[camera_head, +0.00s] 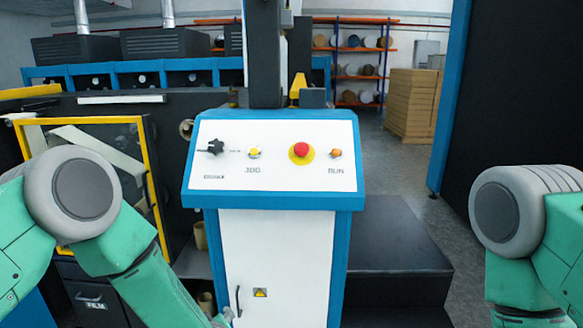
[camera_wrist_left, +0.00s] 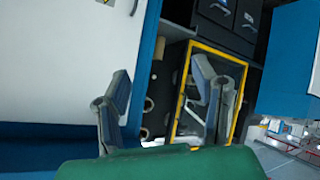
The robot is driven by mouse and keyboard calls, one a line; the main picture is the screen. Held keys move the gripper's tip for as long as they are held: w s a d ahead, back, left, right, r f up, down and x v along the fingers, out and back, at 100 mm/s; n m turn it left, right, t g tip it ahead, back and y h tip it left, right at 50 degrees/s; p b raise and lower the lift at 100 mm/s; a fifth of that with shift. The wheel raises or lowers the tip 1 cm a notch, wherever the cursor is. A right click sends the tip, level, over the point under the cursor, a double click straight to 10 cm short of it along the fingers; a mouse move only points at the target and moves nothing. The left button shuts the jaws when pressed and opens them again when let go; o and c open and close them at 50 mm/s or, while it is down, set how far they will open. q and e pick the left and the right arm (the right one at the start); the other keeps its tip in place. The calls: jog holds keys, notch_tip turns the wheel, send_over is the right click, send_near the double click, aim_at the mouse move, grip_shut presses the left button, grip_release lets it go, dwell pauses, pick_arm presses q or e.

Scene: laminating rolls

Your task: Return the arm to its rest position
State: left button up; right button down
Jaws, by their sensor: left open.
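My left arm (camera_head: 130,250) comes in from the left in the head view, its green forearm slanting down toward the foot of the control console. Only a small grey part of my left gripper (camera_head: 222,318) shows at the bottom edge, in front of the console's white cabinet. In the left wrist view my left gripper (camera_wrist_left: 163,95) has its two fingers spread wide with nothing between them. My right arm (camera_head: 525,235) is bent at the right edge of the head view; its gripper is out of the picture.
The control console (camera_head: 275,200) stands in the middle with a black knob (camera_head: 215,146), a red button (camera_head: 301,150) and smaller buttons. A yellow-framed window (camera_head: 90,165) is at left. A dark step (camera_head: 395,245) lies right of the console. Stacked boxes (camera_head: 412,100) and clear floor are behind.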

pick_arm(q)
jog(key=s+a+f+m+g+h+b, duration=0.1)
jog(key=s+a+f+m+g+b, duration=0.15)
jog(key=s+f, duration=0.5)
jog(key=s+a+f+m+g+h+b, duration=0.1)
jog(key=s+a+f+m+g+h, duration=0.2)
jog(key=s, duration=0.7)
jog(key=s+a+f+m+g+b, duration=0.1)
jog(key=s+a+f+g, duration=0.1)
jog(key=s, duration=0.8)
jog(key=s+a+f+m+g+b, duration=0.1)
jog(key=s+a+m+g, duration=0.1)
jog(key=s, duration=0.8)
jog(key=shift+a+f+y, duration=0.3)
jog(key=shift+f+y, duration=0.1)
jog(key=shift+w+m+g, duration=0.2)
jog(key=shift+m+g, duration=0.05)
